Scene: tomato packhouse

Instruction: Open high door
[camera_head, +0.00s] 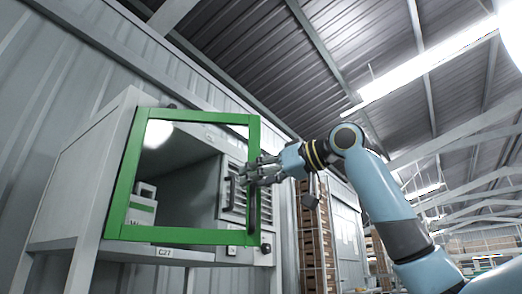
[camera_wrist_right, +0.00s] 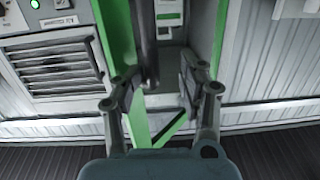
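The high door (camera_head: 181,236) is a green frame around a clear pane on a grey raised cabinet. It stands ajar, its frame out in front of the cabinet opening. A dark upright handle (camera_head: 252,212) is on its right stile; the handle also shows in the right wrist view (camera_wrist_right: 145,40). My right gripper (camera_head: 262,170) is at that stile. In the right wrist view my right gripper (camera_wrist_right: 160,90) has its fingers apart, with the handle's lower end between them, nearer the left finger. I cannot tell whether they touch it. My left gripper is not in view.
The cabinet (camera_head: 100,150) holds a white box with a green label (camera_head: 141,208). A vented panel (camera_wrist_right: 60,68) with a green light is beside the opening. Shelves of crates (camera_head: 312,235) stand behind on the right. A corrugated wall (camera_head: 60,75) is behind the cabinet.

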